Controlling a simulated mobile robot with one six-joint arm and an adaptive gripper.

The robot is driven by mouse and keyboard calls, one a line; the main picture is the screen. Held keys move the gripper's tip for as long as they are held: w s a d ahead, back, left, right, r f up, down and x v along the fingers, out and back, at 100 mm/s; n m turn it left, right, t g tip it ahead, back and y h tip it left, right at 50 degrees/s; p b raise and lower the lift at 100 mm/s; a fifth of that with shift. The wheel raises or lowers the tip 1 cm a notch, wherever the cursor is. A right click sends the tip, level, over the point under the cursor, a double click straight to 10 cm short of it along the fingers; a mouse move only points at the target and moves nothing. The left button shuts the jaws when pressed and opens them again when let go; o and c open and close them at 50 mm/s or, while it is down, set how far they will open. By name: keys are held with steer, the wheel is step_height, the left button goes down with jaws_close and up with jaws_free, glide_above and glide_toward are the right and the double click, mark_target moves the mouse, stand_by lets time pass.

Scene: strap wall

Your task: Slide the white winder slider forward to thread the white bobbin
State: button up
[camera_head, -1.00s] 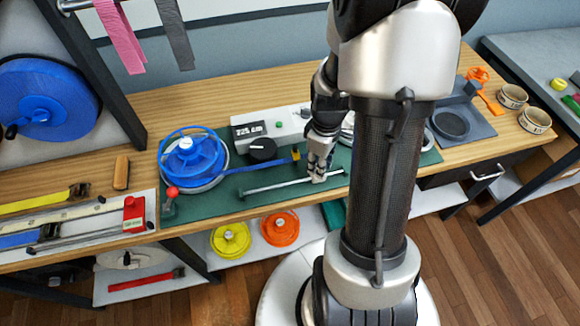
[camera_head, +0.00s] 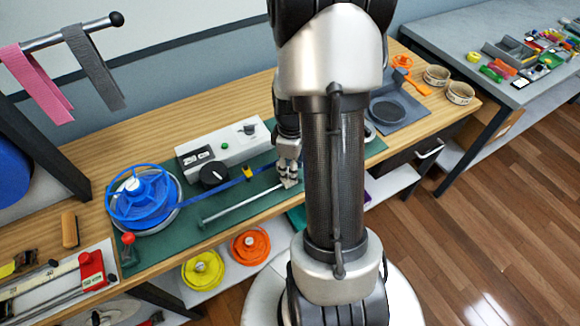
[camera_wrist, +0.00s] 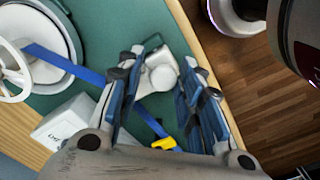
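The white winder slider (camera_wrist: 162,77), a pale block with a rounded knob, lies between my gripper's fingers in the wrist view. My gripper (camera_wrist: 165,75) is open around it, with a finger on each side. Whether either finger touches the knob is unclear. In the head view my gripper (camera_head: 288,183) is low at the right end of a thin metal rod (camera_head: 240,204) on the green mat. The white bobbin (camera_wrist: 12,75) is at the wrist view's left edge, on a round white base. A blue strap (camera_wrist: 65,64) reaches it.
A blue spool (camera_head: 145,200) sits at the mat's left, with a red knob (camera_head: 128,239) in front. A white console (camera_head: 225,150) stands behind the strap and yellow clip (camera_head: 248,172). Yellow (camera_head: 203,270) and orange (camera_head: 250,245) spools lie on the shelf below.

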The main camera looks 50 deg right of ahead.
steer(key=shift+o, duration=0.9)
steer(key=shift+a, duration=0.1)
step_height(320, 180, up, 12)
stand_by(0.3)
